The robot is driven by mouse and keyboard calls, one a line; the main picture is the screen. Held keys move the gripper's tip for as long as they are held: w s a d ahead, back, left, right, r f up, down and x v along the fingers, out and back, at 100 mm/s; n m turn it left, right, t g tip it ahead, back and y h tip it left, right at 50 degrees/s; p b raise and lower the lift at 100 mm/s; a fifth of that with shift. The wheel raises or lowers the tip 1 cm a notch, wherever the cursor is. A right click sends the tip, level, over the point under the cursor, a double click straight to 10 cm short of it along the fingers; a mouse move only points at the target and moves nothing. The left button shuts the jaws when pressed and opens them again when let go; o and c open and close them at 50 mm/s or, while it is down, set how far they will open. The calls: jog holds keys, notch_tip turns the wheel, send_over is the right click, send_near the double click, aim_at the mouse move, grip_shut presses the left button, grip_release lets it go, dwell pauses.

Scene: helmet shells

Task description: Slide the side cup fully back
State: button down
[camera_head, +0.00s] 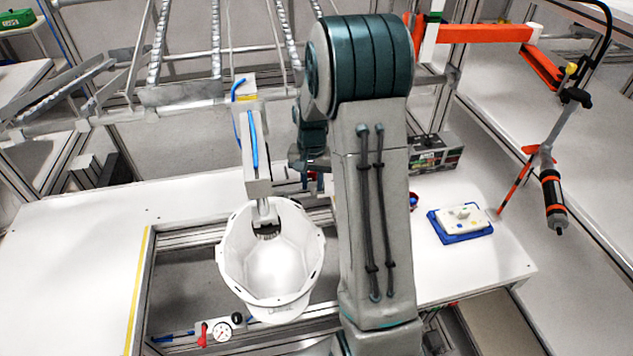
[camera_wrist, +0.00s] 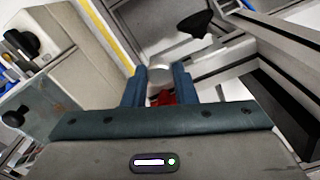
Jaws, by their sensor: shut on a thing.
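The white helmet shell (camera_head: 271,262) sits open side up in the metal frame, left of my arm in the head view. In the wrist view the two blue fingers of my gripper (camera_wrist: 160,72) are closed on a small piece with a silver round end and a red part (camera_wrist: 160,98). I cannot tell whether this piece belongs to the side cup. The side cup itself cannot be clearly made out. In the head view my arm hides most of the gripper; a little red shows left of the arm, beyond the shell.
A grey upright unit (camera_head: 255,165) with a blue hose reaches down into the shell. A gauge (camera_head: 222,332) with a red lever stands at the front left. A blue tray (camera_head: 477,232) bears a white block at right. A driver (camera_head: 553,200) hangs far right. The left tabletop is clear.

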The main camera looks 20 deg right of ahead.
jog(key=c, duration=1.2)
grip_release()
jog(key=shift+w, duration=0.35)
jog(key=shift+o, duration=0.2)
jog(key=shift+s+r, duration=0.1)
notch_tip(320, 180, up, 14)
jog(key=b, duration=0.1)
jog(key=shift+b, duration=0.3)
